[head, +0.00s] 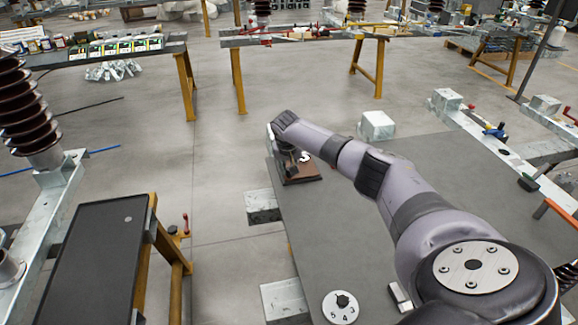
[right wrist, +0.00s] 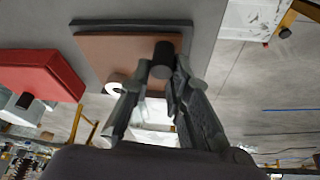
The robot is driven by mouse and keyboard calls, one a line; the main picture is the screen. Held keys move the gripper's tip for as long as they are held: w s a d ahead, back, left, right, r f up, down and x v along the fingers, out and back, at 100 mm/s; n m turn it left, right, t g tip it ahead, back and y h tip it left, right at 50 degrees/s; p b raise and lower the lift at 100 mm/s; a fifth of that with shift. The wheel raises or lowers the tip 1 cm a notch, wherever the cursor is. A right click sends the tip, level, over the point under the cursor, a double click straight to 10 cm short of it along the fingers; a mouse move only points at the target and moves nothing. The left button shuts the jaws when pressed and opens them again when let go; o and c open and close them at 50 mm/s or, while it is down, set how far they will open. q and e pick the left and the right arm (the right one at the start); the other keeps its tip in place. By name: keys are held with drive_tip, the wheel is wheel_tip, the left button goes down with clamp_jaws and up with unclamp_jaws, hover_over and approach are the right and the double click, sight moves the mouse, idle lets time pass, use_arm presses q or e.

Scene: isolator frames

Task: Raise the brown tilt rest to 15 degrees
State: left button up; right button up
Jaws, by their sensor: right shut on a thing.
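The brown tilt rest (head: 309,174) sits near the far left corner of the grey table, partly behind my right arm. In the right wrist view its brown plate (right wrist: 112,50) shows beside a dark base plate (right wrist: 140,24). The plate's angle cannot be read. My right gripper (right wrist: 167,75) is shut on a black cylindrical knob (right wrist: 164,54) at the plate's edge. A white ring (right wrist: 117,87) is beside the fingers; it also shows in the head view (head: 304,157). My left gripper is not in view.
A red block (right wrist: 40,76) is left of the rest in the right wrist view. A white-grey block (head: 377,125) stands behind my arm. A dark-topped bench (head: 95,255) is at left, with open floor between.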

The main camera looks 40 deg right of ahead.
clamp_jaws()
idle(1.4)
drive_tip(key=o, duration=0.7)
unclamp_jaws()
drive_tip(key=v, duration=1.2)
drive_tip(key=shift+f, duration=0.1)
